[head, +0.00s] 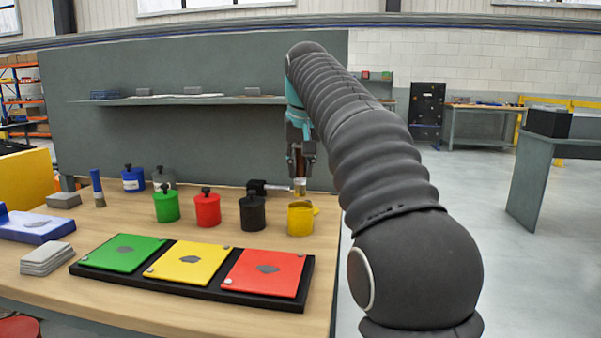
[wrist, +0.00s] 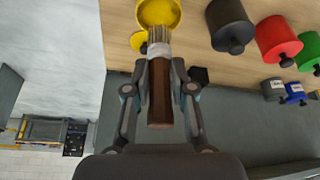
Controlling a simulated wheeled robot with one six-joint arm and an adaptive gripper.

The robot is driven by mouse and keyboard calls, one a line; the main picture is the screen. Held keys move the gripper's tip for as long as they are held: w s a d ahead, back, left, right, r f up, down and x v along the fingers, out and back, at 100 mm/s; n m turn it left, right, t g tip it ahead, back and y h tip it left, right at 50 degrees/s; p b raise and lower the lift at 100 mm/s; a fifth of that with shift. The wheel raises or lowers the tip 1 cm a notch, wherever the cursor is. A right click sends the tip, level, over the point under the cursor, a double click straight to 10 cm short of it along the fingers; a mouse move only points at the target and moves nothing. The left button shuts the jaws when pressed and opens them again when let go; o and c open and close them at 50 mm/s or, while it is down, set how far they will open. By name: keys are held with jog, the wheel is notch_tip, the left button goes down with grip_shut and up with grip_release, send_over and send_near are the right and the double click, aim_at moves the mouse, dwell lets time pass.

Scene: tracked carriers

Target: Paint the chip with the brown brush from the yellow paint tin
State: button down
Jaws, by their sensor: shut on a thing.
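My gripper (head: 300,165) is shut on the brown brush (wrist: 160,98), its handle between the fingers and its bristles pointing down. In the head view the brush (head: 300,186) is above the yellow paint tin (head: 300,221). The tin is open, and its mouth also shows in the wrist view (wrist: 157,12). The bristle tips overlap the tin's near rim there; I cannot tell if they touch it. Grey chips lie on the green (head: 125,250), yellow (head: 190,258) and red (head: 268,268) panels.
Lidded black (head: 253,213), red (head: 207,209), green (head: 166,206) and blue (head: 133,180) tins stand left of the yellow one. A blue brush (head: 98,188) stands farther left. A black tray (head: 190,291) holds the panels. The bench's right edge is close to the yellow tin.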

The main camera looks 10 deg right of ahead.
jog(key=shift+r, duration=1.65)
